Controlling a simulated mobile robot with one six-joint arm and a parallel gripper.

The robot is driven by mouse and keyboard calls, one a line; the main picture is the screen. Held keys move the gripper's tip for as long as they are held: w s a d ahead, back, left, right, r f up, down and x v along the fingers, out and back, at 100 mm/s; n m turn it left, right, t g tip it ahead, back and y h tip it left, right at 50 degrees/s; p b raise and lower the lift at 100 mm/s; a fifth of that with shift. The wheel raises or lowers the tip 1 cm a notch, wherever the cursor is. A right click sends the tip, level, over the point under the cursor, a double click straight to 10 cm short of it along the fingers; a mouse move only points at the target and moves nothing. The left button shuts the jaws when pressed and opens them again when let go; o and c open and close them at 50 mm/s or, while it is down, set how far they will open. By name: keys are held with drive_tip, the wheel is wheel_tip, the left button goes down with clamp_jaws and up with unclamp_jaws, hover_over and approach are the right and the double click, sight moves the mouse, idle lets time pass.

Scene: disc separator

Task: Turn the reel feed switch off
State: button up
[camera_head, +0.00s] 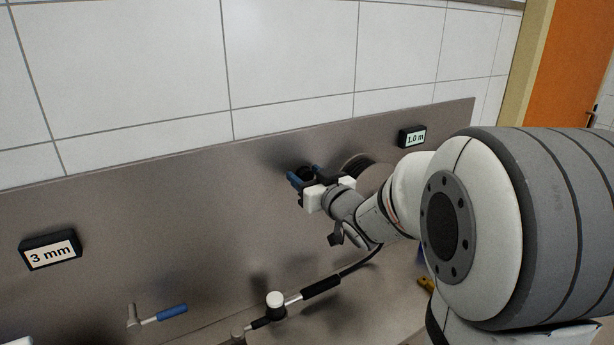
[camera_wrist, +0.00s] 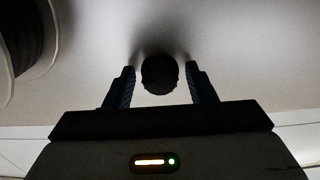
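A dark round knob (camera_wrist: 160,74), probably the reel feed switch, stands out from the metal panel (camera_head: 180,220). In the wrist view it sits between the two blue fingers of my gripper (camera_wrist: 161,88), with a small gap on each side. In the head view my gripper (camera_head: 303,181) is at the panel, and the dark knob (camera_head: 306,173) shows partly between its fingers. My gripper is open around the knob. No pointer or on/off mark on the knob can be made out.
A reel (camera_head: 358,162) is just right of my gripper, partly hidden by my arm; it also shows in the wrist view (camera_wrist: 28,35). Displays read "3 mm" (camera_head: 50,251) and "1.0 m" (camera_head: 412,136). Below are a blue-handled lever (camera_head: 171,312) and a white-capped fitting (camera_head: 276,300).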

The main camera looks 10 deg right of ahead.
drive_tip(key=c, duration=0.8)
drive_tip(key=shift+c, duration=0.2)
drive_tip(key=shift+f+b, duration=0.1)
drive_tip(key=shift+b, duration=0.3)
drive_tip(key=n+b, duration=0.1)
drive_tip(key=b, duration=0.1)
drive_tip(key=n+b, duration=0.1)
drive_tip(key=shift+f+n+b, duration=0.2)
drive_tip(key=shift+n+b, duration=0.1)
drive_tip(key=shift+b, duration=0.05)
drive_tip(key=n+b, duration=0.6)
drive_tip(key=b, duration=0.1)
drive_tip(key=shift+a, duration=0.1)
drive_tip(key=n+b, duration=0.4)
drive_tip(key=n, duration=0.1)
drive_tip(key=shift+n, duration=0.4)
drive_tip(key=shift+n+b, duration=1.35)
drive_tip(key=shift+n, duration=0.25)
drive_tip(key=shift+r+n, duration=0.1)
drive_tip(key=shift+n, duration=0.2)
drive_tip(key=o, duration=1)
